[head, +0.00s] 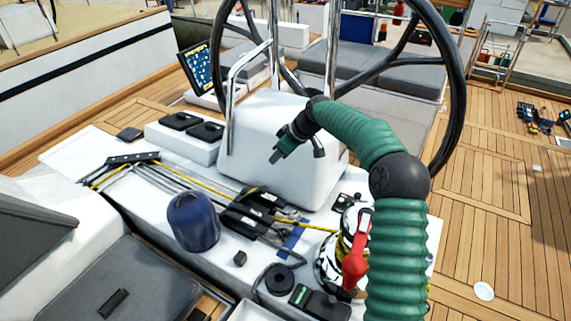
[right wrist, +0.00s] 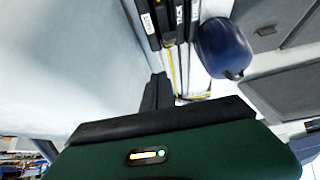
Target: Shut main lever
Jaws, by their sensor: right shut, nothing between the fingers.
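A bank of black line clutches with levers (head: 247,214) sits on the white cockpit deck, with ropes running through it, one of them yellow. Black clutch levers with white labels (right wrist: 163,18) also show at the top of the right wrist view. I cannot tell which lever is the main one or whether any stands open. My right gripper (head: 277,157) is shut and empty, in the air above and beyond the clutches, beside the white pedestal. It touches no lever. Its dark fingers also show in the right wrist view (right wrist: 156,93). My left gripper is not in view.
The white pedestal (head: 270,150) and black steering wheel (head: 457,100) stand close to my right arm. A blue rounded cover (head: 193,222) is left of the clutches. A winch with a red handle (head: 356,255) stands right, near my forearm.

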